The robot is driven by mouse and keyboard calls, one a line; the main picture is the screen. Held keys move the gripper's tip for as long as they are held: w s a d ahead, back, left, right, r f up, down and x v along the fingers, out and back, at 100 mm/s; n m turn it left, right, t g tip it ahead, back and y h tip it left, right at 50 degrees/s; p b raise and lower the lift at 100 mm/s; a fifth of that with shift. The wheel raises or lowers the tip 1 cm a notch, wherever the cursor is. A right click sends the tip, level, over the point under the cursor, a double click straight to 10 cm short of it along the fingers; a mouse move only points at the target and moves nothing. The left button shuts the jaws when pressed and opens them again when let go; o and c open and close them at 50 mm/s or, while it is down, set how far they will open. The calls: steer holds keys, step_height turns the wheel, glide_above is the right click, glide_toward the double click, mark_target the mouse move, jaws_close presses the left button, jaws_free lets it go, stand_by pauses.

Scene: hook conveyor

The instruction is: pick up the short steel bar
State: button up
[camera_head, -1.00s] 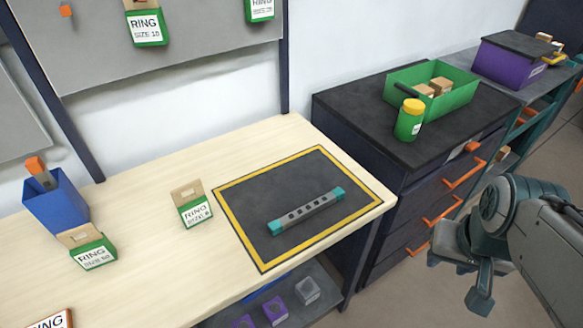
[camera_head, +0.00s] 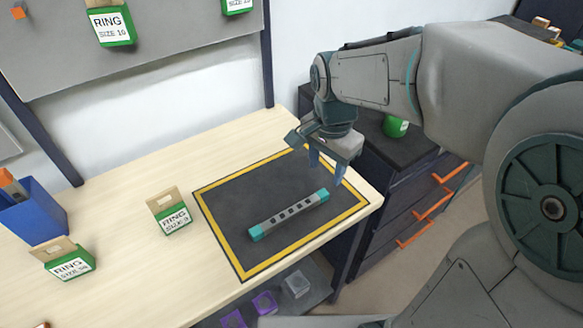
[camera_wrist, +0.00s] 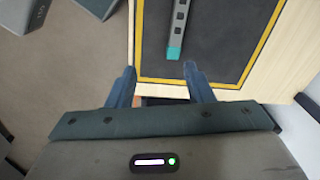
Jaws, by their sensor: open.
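The short steel bar (camera_head: 290,214) is grey with teal ends and a row of dark slots. It lies on the dark mat (camera_head: 240,200) with a yellow border, on the wooden table. My gripper (camera_head: 328,170) is above the mat's right part, near the bar's right end, apart from it. In the wrist view, the bar (camera_wrist: 178,28) shows at the top with one teal end toward me. My gripper (camera_wrist: 160,82) is open there with nothing between its blue fingers.
Ring boxes (camera_head: 171,212) (camera_head: 68,262) and a blue bin (camera_head: 32,210) stand on the table's left part. A dark cabinet (camera_head: 400,150) with orange handles adjoins the right side; a green jar (camera_head: 395,126) stands on it, partly behind my arm. The mat around the bar is clear.

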steer(key=w+a+m, duration=0.2)
glide_above(305, 202)
steer(key=shift+g, duration=0.3)
steer(key=f, duration=0.6)
steer(key=d+f, duration=0.1)
steer(key=f, duration=0.2)
steer(key=shift+s+a+f+p, duration=0.1)
steer(key=shift+a+f+p, duration=0.15)
steer(key=shift+f, duration=1.05)
steer(key=shift+a+f+p, duration=0.1)
steer(key=shift+a+f, duration=0.1)
steer(key=shift+f, duration=1.1)
jaws_close()
